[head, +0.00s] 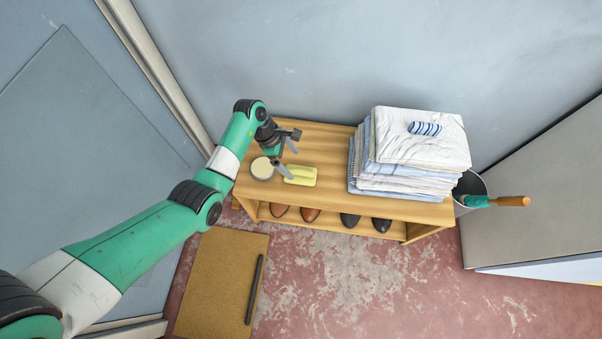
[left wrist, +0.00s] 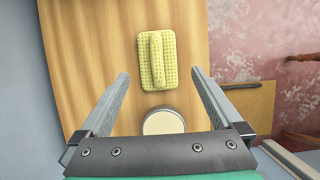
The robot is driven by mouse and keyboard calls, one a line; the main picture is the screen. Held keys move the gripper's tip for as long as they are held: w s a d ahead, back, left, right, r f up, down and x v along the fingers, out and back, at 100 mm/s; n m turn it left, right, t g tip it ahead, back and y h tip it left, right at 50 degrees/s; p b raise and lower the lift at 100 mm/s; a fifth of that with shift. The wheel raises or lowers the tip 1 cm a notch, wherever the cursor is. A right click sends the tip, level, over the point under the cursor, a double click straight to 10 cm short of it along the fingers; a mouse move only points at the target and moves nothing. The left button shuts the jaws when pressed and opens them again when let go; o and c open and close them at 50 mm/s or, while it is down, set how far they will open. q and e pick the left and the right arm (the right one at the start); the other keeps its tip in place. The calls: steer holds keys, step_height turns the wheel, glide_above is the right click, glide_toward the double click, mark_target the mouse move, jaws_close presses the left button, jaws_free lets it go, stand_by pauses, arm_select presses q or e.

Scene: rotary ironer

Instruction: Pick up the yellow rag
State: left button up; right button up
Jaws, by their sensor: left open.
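The yellow rag (head: 301,176) lies on the wooden bench top, near its front edge and left of the folded linen. It is a small waffle-textured cloth with a raised fold along its middle, clear in the left wrist view (left wrist: 157,58). My left gripper (head: 289,160) is open above the bench, close to the rag. In the left wrist view its two fingers (left wrist: 160,82) are spread wide with nothing between them, and the rag shows beyond, between the lines of the fingertips. My right gripper is in neither view.
A round pale-topped tin (head: 261,168) sits just left of the rag. A tall stack of folded linen (head: 415,150) with a blue-striped roll (head: 425,128) on top stands to the right. Shoes (head: 310,214) sit on the lower shelf. A bucket (head: 470,186) stands beyond the bench's right end.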

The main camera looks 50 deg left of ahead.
mark_target(301, 171)
arm_select(q)
steer(key=b+x, duration=0.1)
steer(key=x, duration=0.2)
steer(key=shift+w+f, duration=0.1)
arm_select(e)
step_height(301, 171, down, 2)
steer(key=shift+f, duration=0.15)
arm_select(q)
steer(key=b+x, duration=0.4)
steer(key=x, duration=0.1)
steer(key=shift+a+b, duration=0.2)
steer(key=shift+b, duration=0.1)
steer(key=shift+w+d+f, duration=0.1)
steer(key=shift+d+f, duration=0.05)
steer(key=shift+f, duration=0.05)
steer(key=shift+r, duration=0.15)
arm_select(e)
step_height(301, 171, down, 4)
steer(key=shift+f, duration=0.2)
arm_select(q)
steer(key=c, duration=1.1)
steer(key=shift+r, duration=0.1)
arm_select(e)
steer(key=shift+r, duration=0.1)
